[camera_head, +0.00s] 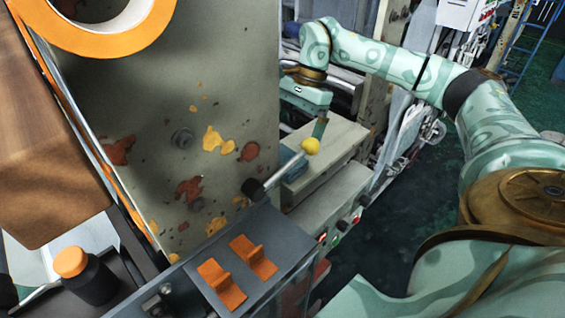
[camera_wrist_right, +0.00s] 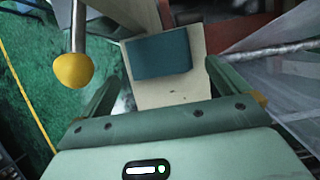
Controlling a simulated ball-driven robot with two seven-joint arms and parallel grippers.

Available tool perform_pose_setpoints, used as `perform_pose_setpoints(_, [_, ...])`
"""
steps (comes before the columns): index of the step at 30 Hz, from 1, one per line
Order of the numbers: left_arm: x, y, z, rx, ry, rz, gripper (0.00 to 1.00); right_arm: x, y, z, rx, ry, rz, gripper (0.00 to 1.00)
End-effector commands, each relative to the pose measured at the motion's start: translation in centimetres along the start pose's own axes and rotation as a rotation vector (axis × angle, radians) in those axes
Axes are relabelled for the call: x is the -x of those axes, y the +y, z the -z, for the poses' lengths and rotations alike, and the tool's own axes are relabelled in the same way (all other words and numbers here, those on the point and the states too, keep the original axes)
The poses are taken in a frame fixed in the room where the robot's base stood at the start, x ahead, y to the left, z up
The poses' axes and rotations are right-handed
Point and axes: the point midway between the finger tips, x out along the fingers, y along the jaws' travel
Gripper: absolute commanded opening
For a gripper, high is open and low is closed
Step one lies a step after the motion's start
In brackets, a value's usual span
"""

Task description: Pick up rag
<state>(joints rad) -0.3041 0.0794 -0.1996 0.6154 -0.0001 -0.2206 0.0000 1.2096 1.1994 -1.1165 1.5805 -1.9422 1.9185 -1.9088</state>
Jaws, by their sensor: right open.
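A folded dark teal-blue rag (camera_wrist_right: 160,55) lies on a pale cream box top. In the head view part of the rag (camera_head: 291,166) shows beside the yellow-knobbed lever, partly hidden. My right gripper (camera_head: 319,128) is over the box, its fingers pointing down. In the right wrist view the fingers of the right gripper (camera_wrist_right: 160,76) are apart, one on each side of the rag's near edge, with nothing held. I cannot tell how far above the rag they are. My left gripper is not in view.
A lever with a yellow ball knob (camera_head: 310,146) sticks out close to my right gripper; the knob (camera_wrist_right: 73,70) also shows left of the fingers. A grey panel (camera_head: 230,110) with chipped paint stands to the left. Two orange switches (camera_head: 222,284) sit in front. Green floor lies right.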

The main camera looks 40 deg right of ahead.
Motion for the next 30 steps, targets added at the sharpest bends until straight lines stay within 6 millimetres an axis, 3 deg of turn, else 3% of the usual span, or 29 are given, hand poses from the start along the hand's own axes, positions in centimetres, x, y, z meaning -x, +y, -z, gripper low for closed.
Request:
perform_pose_setpoints(5, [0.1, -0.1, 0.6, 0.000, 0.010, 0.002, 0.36, -1.4, 0.0, -0.1, 0.001, -0.001, 0.000, 1.00])
perform_pose_setpoints(15, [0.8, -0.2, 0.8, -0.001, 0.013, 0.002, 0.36, -6.1, 0.0, 0.1, 0.001, -0.001, 0.000, 1.00])
perform_pose_setpoints(22, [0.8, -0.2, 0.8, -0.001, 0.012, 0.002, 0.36, -6.3, 0.0, 0.1, 0.001, -0.001, 0.001, 1.00])
perform_pose_setpoints(26, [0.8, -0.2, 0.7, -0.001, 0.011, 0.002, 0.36, -6.3, 0.0, 0.1, 0.001, 0.000, 0.001, 0.68])
perform_pose_setpoints(30, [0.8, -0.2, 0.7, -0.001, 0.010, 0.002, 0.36, -6.3, 0.0, 0.1, 0.001, -0.001, 0.001, 0.68])
